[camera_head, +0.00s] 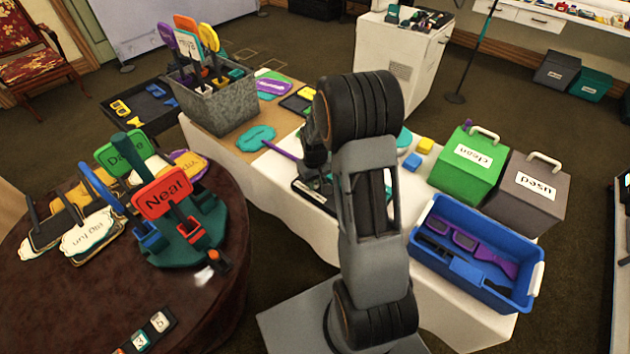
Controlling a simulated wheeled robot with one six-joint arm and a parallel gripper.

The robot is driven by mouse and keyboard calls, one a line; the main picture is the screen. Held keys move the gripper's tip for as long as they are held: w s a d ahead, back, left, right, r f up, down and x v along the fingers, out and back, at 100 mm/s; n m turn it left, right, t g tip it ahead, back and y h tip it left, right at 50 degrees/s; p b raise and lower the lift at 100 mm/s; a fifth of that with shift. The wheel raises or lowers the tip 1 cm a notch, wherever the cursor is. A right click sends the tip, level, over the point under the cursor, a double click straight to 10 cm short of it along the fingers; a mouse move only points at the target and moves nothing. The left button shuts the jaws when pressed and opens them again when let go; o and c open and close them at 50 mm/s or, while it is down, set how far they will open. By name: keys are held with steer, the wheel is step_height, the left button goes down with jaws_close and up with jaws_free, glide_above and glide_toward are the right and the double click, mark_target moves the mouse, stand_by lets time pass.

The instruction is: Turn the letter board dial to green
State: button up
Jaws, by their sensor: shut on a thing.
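A dark-framed board (306,191) lies on the white-covered table, and I take it for the letter board. My arm stands in front of it and hides much of it. Some teal and pale parts show on it, but I cannot make out the dial, its colour marks or its setting. My gripper (317,172) is low over the board, partly behind my arm. It is shut on a small part there, which seems to be the dial; the fingertips are hard to see.
A teal sign (257,138) with a purple stick lies left of the board. A green box (467,165), a grey box (527,192) and a blue bin (476,252) stand at right. A round brown table (215,300) holds several signs at left.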

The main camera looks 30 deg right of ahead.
steer(key=shift+m, duration=0.3)
steer(key=m+b, duration=0.1)
steer(key=m, duration=0.4)
steer(key=shift+m, duration=0.3)
steer(key=m, duration=0.5)
steer(key=shift+b, duration=0.3)
steer(key=shift+m, duration=0.4)
steer(key=o, duration=0.9)
steer(key=shift+o, duration=0.2)
steer(key=shift+r, duration=0.1)
step_height(320, 180, up, 14)
steer(key=shift+p, duration=0.3)
